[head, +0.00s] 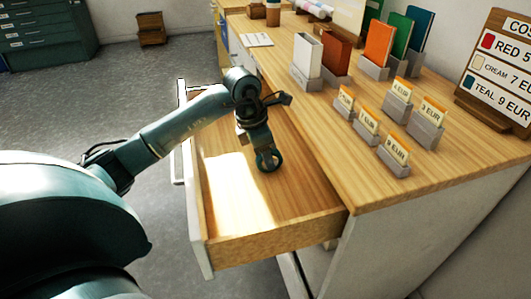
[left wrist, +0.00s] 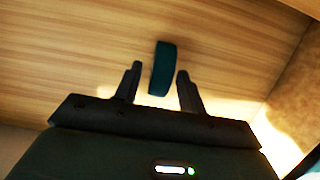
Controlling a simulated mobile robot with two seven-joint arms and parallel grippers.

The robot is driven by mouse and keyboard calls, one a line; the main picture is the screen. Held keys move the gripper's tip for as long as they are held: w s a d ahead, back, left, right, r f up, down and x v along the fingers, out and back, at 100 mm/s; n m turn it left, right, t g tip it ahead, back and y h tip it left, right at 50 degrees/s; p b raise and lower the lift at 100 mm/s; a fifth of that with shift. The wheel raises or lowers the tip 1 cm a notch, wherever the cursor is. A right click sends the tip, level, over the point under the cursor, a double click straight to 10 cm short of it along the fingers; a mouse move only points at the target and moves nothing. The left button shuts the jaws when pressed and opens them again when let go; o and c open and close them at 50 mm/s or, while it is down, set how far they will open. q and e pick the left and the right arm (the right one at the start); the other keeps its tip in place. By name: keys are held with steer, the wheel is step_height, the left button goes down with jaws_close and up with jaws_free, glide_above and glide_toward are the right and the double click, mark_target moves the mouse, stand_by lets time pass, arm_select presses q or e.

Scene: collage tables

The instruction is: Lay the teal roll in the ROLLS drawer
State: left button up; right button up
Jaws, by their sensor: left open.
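The teal roll (left wrist: 163,68) is on the wooden floor of the open drawer (head: 222,205). In the head view the teal roll (head: 277,161) shows as a small dark ring just under my left gripper (head: 264,149). In the left wrist view my left gripper (left wrist: 156,88) is open, with one finger on each side of the roll and gaps beside it. The roll stands on its edge there. The drawer's label is not readable in these views. My right gripper is not in view.
The wooden counter (head: 430,185) beside the drawer holds small price cards in grey holders (head: 392,165). Upright coloured folders (head: 379,42) stand behind them, and a price board (head: 497,75) stands at the right. The front part of the drawer is clear.

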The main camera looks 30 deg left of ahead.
arm_select(q)
steer(key=p+v, duration=0.1)
steer(key=v, duration=1.1)
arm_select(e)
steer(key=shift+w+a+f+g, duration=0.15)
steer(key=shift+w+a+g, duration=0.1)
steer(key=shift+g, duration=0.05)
arm_select(q)
steer(key=shift+r, duration=0.1)
